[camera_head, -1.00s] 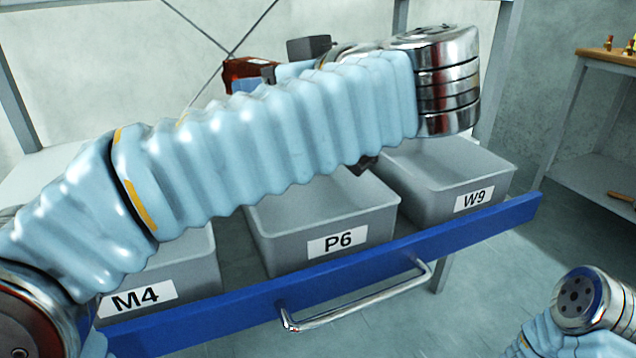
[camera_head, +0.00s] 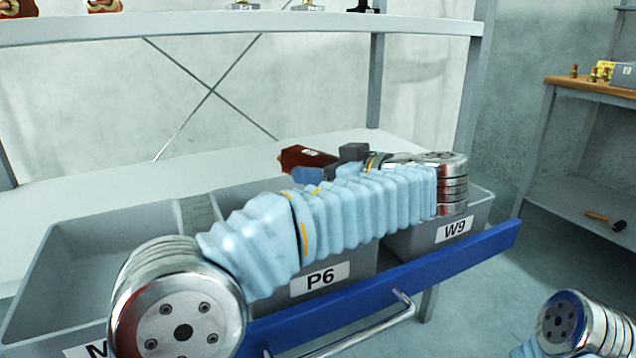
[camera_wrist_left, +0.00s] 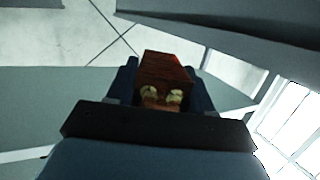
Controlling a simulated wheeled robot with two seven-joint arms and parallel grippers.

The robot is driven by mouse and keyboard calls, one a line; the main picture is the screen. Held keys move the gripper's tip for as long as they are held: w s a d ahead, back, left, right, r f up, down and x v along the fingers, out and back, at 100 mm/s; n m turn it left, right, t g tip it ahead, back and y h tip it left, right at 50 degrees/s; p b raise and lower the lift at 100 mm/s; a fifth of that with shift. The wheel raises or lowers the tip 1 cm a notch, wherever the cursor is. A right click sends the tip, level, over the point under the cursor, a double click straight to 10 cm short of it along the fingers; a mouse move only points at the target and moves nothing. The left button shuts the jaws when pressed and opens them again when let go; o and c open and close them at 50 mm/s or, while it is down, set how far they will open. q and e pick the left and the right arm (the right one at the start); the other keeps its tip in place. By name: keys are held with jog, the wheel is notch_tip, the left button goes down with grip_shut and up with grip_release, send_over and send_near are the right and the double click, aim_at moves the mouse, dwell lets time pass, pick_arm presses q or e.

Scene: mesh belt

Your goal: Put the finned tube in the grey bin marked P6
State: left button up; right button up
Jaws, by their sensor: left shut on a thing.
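The finned tube (camera_head: 303,156) is a red-brown block. In the left wrist view, it (camera_wrist_left: 165,70) shows two pale brassy ends facing the camera. My left gripper (camera_head: 312,172) is shut on it, with a dark finger on each side. In the head view, the tube and gripper appear behind my left forearm, above the back part of the grey bin marked P6 (camera_head: 362,264). The height above the bin cannot be told. My forearm hides most of this bin's opening. My right gripper is out of view; only part of my right arm shows at the lower right.
Grey bins stand left (camera_head: 60,250) and right (camera_head: 470,222) of P6; the right one is marked W9, the left label is cut off. A shelf (camera_head: 240,24) with small parts crosses above.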

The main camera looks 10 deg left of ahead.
pick_arm(q)
notch_tip(320, 180, down, 2)
jog(key=shift+f, duration=0.1)
jog(key=shift+f+b, duration=0.6)
jog(key=shift+b, duration=0.25)
jog(key=o, duration=1.4)
jog(key=shift+r, duration=0.1)
